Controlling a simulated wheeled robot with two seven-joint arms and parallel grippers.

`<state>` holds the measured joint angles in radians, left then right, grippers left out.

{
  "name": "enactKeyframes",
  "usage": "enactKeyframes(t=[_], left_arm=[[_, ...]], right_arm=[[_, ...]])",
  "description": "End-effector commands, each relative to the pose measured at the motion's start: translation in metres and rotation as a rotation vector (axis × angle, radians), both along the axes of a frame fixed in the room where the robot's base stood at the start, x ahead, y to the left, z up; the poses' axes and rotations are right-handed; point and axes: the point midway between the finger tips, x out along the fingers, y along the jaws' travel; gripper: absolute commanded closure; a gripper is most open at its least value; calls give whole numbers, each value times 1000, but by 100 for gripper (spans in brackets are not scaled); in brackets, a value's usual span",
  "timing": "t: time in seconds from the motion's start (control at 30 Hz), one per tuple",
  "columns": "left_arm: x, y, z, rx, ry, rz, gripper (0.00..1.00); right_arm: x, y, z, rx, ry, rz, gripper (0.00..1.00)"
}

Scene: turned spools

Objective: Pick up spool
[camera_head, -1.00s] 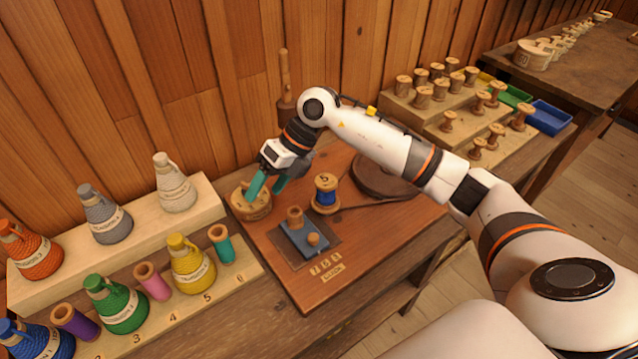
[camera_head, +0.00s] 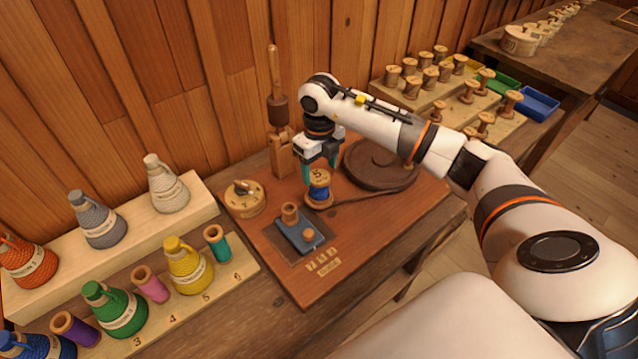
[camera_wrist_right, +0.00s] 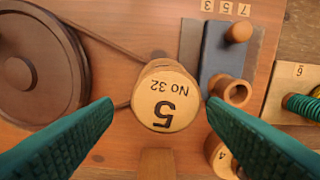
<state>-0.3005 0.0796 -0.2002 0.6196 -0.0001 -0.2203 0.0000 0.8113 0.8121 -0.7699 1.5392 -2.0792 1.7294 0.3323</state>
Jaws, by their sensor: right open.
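The spool (camera_head: 319,190) is wooden with blue thread and stands upright on the reddish-brown board. Its top, marked "5" and "No 32", shows in the right wrist view (camera_wrist_right: 165,98). My right gripper (camera_head: 321,172) points down, just above and around the top of the spool in the head view. In the right wrist view its teal fingers (camera_wrist_right: 158,103) are apart, one on each side of the spool top, and nothing is held. I cannot tell whether the fingers touch it. My left gripper is not in view.
A dark wheel (camera_head: 380,168) with a cord stands right of the spool. A blue-grey block (camera_head: 299,234) with wooden pegs is in front, and a round wooden dial (camera_head: 243,200) is to the left. Thread cones (camera_head: 185,262) stand on racks at left; several bare spools (camera_head: 412,88) stand at back right.

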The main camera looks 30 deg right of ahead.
Motion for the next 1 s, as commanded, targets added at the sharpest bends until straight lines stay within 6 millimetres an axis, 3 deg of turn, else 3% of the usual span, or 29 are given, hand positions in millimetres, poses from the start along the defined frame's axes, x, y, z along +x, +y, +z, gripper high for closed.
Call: enactKeyframes(t=[0.13, 0.3, 0.53, 0.57, 0.8, 1.0], left_arm=[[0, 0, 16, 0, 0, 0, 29], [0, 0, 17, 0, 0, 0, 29], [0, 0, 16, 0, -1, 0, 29], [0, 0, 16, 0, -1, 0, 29], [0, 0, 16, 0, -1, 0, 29], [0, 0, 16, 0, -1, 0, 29]], right_arm=[[-8, 5, -20, 2, 6, 1, 33], [-6, 4, -40, 3, 2, 1, 33], [-6, 4, -43, 2, 1, 1, 33], [-6, 4, -43, 2, 1, 1, 35], [-6, 4, -42, 2, 0, 1, 73], [-5, 4, -42, 2, 0, 1, 73]])
